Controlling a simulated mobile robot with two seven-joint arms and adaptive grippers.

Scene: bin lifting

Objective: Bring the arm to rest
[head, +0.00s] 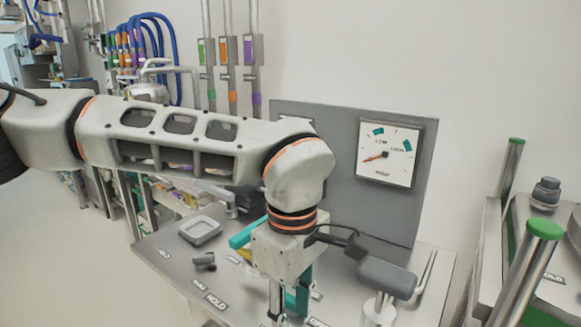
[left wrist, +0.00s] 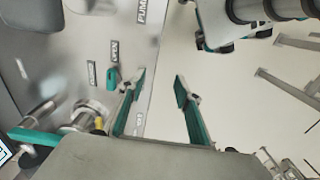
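My left arm (head: 180,140) reaches in from the left in the head view and bends down at the wrist. My left gripper (head: 290,305) points downward over the bench, its fingertips close to the lower picture edge. In the left wrist view the gripper (left wrist: 161,84) has its two teal-padded fingers apart, with nothing between them. Pale floor and the bench edge show beyond the fingers. My right gripper is not in view.
A grey bench (head: 170,258) carries a square tray (head: 200,230), label plates and a grey-handled lever (head: 387,278) right of the gripper. A gauge panel (head: 342,195) stands behind. Green-capped posts (head: 545,229) stand at the right. Open floor (head: 50,250) lies at the left.

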